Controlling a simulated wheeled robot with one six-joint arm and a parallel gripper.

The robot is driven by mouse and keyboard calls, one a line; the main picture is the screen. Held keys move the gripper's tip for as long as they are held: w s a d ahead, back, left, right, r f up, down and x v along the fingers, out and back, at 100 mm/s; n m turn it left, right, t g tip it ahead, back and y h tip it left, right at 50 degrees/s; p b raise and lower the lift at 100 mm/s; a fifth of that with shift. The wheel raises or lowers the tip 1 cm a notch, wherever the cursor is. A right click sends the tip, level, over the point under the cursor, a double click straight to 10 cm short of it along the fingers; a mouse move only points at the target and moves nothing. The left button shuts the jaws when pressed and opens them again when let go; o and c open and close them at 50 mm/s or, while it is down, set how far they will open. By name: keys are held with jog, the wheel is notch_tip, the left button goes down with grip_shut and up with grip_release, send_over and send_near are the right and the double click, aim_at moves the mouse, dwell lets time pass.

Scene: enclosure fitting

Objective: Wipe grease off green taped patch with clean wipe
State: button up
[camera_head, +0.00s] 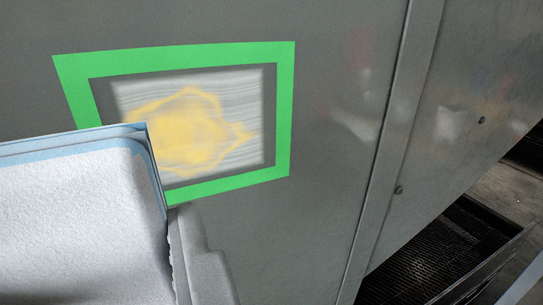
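The green taped patch (283,110) is a rectangular tape frame on an upright grey metal panel, upper left of centre. Inside it, a yellow grease smear (190,125) lies on a brushed bare metal area (250,88). A white wipe (70,225) with a blue edge fills the lower left, close to the camera, and hides the frame's lower left corner. A pale grey part (205,265), apparently of my gripper, shows along the wipe's right side. The wipe appears held up by my gripper; the fingertips are hidden. I cannot tell whether the wipe touches the panel.
The grey panel (325,210) is clear to the right of the tape. A raised vertical seam (385,150) and bolt heads (398,190) stand further right. A dark grated tray (430,255) sits low at the right, beside bare floor (500,195).

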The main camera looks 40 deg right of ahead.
aim_at(259, 111)
jog(key=shift+w+d+r, duration=0.1)
jog(key=shift+d+r, duration=0.1)
jog(key=shift+d, duration=0.15)
jog(key=shift+x, duration=2.8)
jog(key=shift+x, duration=1.2)
jog(key=shift+s+d, duration=0.45)
jog(key=shift+d, duration=1.15)
jog(key=shift+s+d, duration=0.5)
jog(key=shift+d, duration=1.1)
jog(key=shift+s+d, duration=0.45)
jog(key=shift+d, duration=1.15)
jog(key=shift+w+a, duration=0.1)
jog(key=shift+a, duration=0.05)
jog(key=shift+w+a, duration=0.45)
jog(key=shift+a, duration=1.1)
jog(key=shift+w+a, duration=0.4)
jog(key=shift+a, duration=1.15)
jog(key=shift+w+a, duration=0.45)
jog(key=shift+a, duration=1.1)
